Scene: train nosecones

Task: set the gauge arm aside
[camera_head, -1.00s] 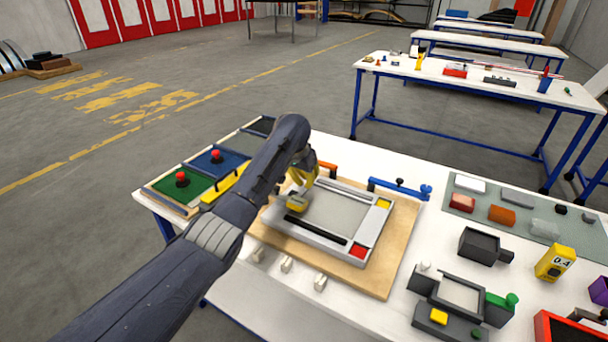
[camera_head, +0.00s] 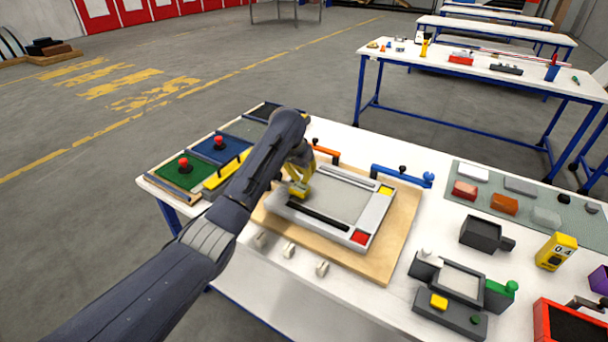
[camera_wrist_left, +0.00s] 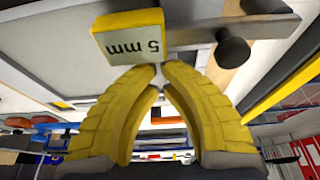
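The gauge arm shows in the left wrist view as a grey bar (camera_wrist_left: 205,30) with a dark knob (camera_wrist_left: 232,48) and a yellow block marked "5 mm" (camera_wrist_left: 130,38). In the head view its yellow block (camera_head: 299,191) is over the left side of the grey frame (camera_head: 335,232); my arm hides most of the bar. My left gripper (camera_wrist_left: 159,70) has its yellow fingers brought together at the tips, close beside the block and bar. I see nothing clearly held between them, and cannot tell whether they touch the arm. My right gripper is not in view.
The frame lies on a wooden board (camera_head: 400,222) with a black strip (camera_head: 318,213) on it. An orange arm (camera_head: 325,151) and a blue arm (camera_head: 400,176) stand behind it. Coloured panels with red knobs (camera_head: 185,163) are left; a grey fixture (camera_head: 450,318) is right.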

